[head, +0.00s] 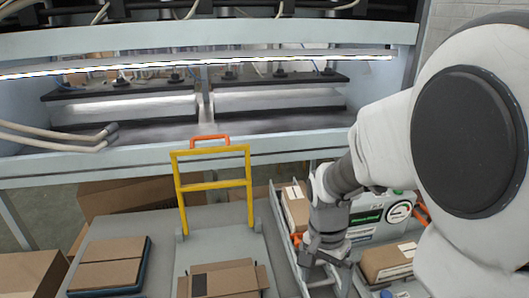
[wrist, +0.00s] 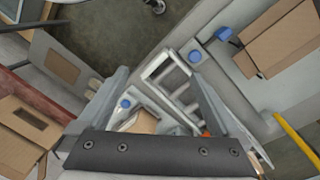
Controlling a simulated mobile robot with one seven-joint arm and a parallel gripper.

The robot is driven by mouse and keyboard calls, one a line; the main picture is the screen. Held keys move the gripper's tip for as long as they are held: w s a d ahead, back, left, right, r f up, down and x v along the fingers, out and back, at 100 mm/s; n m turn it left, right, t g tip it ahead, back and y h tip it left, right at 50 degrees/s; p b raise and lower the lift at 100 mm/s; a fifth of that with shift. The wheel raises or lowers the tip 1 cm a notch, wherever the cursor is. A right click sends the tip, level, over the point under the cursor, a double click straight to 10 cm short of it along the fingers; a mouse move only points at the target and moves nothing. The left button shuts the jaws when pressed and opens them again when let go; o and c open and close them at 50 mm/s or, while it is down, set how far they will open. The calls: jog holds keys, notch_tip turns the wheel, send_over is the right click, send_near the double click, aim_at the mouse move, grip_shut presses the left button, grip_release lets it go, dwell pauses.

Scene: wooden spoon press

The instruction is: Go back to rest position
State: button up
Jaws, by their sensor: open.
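My gripper (head: 324,278) is at the lower right of the head view, pointing down at the end of my arm. It hangs over the grey surface beside a narrow tray or rail section. In the wrist view, the two fingers of my gripper (wrist: 158,74) stand well apart. Nothing is visibly held between them. The exact gap below the fingertips cannot be told.
A press machine (head: 250,150) spans the back. A yellow frame (head: 214,186) with an orange handle stands at centre. Cardboard boxes (head: 225,280) lie in front of it, a flat box stack (head: 110,262) at left. A green-and-white box (head: 375,216) and a carton (head: 388,262) are right of my gripper.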

jog(key=s+d+r+n+t, duration=0.1)
jog(key=s+r+n+t, duration=0.2)
jog(key=r, duration=0.5)
jog(key=s+d+r+n+t+p, duration=0.1)
jog(key=s+r+n+t, duration=0.2)
jog(key=s+r+n, duration=0.2)
notch_tip(320, 180, up, 4)
jog(key=shift+s+f+y, duration=0.25)
jog(key=shift+s+y, duration=0.15)
jog(key=shift+s, duration=0.3)
